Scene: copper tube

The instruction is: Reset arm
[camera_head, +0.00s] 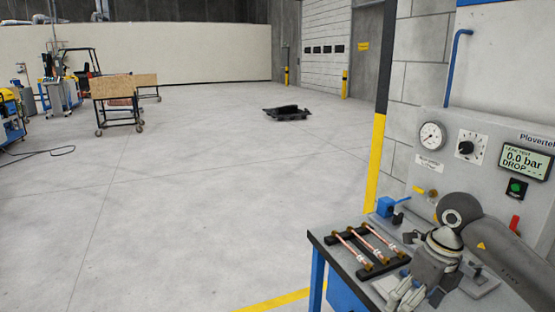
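The left tube (352,248) and the right tube (385,243) have brass-coloured ends and pale bands. My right gripper (396,299) hangs at the front of the bench, to the right of and nearer than the rack, apart from the tubes. Its fingers point down and left, and their gap is too small to judge. My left gripper is not in view.
A leak-test panel (463,185) with gauge, dial, green button and display reading 0.0 bar stands behind the bench. A blue-handled valve (387,206) is beside it.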

